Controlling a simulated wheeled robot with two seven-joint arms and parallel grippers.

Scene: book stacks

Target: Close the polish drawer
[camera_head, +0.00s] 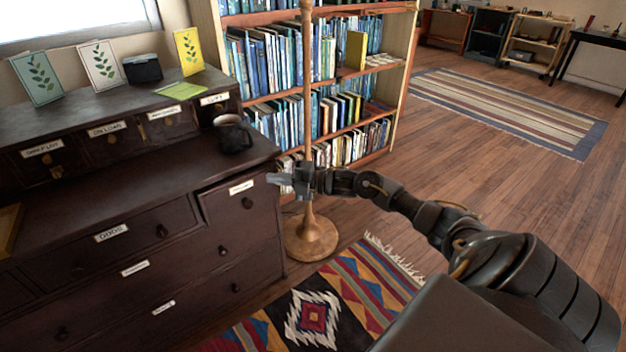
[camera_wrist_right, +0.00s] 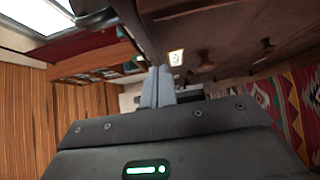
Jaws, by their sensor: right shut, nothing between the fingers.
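A dark wooden desk (camera_head: 150,170) at the left has several labelled drawers with round knobs. The label print is too small to read surely, so I cannot tell which drawer is the polish one. The right gripper is shut and empty, at the desk's right front corner, pointing left. In the right wrist view the closed fingers (camera_wrist_right: 158,88) are close to the desk front, with a white label (camera_wrist_right: 176,57) just beyond. My left gripper is out of view.
A wooden pole on a round base (camera_head: 311,238) stands right by my right gripper. A dark mug (camera_head: 232,134) sits near the desk's right edge. A bookshelf (camera_head: 398,85) is behind. A patterned rug (camera_head: 350,290) lies in front; open floor is at the right.

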